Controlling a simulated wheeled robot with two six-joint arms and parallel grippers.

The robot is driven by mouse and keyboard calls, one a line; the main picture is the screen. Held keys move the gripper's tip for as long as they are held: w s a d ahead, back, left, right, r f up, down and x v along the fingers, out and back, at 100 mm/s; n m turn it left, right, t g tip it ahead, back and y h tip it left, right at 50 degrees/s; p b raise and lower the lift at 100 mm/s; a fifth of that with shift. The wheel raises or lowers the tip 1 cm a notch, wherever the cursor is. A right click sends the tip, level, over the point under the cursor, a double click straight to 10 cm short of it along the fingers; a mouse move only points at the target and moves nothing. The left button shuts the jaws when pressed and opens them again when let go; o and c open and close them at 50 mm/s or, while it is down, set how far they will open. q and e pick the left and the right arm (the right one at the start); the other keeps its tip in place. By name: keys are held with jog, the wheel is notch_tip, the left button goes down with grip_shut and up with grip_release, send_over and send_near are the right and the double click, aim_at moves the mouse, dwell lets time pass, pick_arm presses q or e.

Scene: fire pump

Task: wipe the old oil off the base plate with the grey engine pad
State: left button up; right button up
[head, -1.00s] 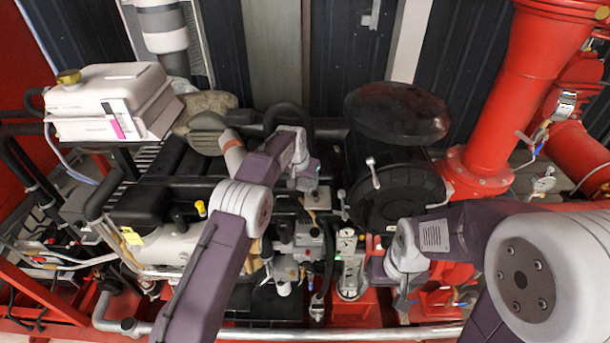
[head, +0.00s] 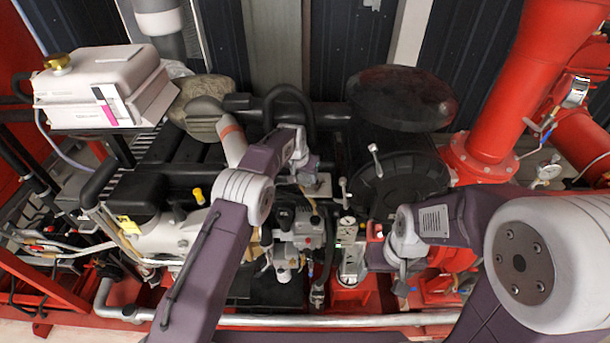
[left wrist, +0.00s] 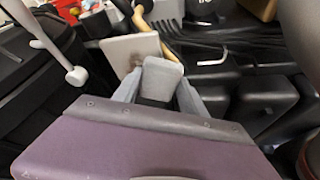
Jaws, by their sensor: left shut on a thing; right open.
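The base plate is a small light grey square plate (head: 321,188) on the pump engine, in the middle of the head view. It also shows in the left wrist view (left wrist: 117,50), with a brownish smear near its right edge. My left gripper (head: 308,168) is at the plate. In the left wrist view it is shut on the grey engine pad (left wrist: 162,74), whose pale face shows between the fingers. The pad covers part of the plate's near side; I cannot tell whether it touches. My right gripper (head: 402,287) is open and empty, lower right of the plate.
A beige tank (head: 100,90) stands at the left, and a thick red pipe (head: 500,90) rises at the right. A black round housing (head: 400,185) is right of the plate. A grey lever (head: 375,160) with a ball end stands close to the plate. A metal rail (head: 290,321) runs along the front.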

pick_arm(q)
jog(key=shift+s+f, duration=0.15)
jog(key=shift+s, duration=0.15)
jog(key=shift+f+b, duration=0.1)
jog(key=shift+b, duration=0.2)
jog(key=shift+w+f, duration=0.15)
jog(key=shift+f, duration=0.2)
jog(key=shift+f+b, duration=0.25)
jog(key=shift+b, duration=0.15)
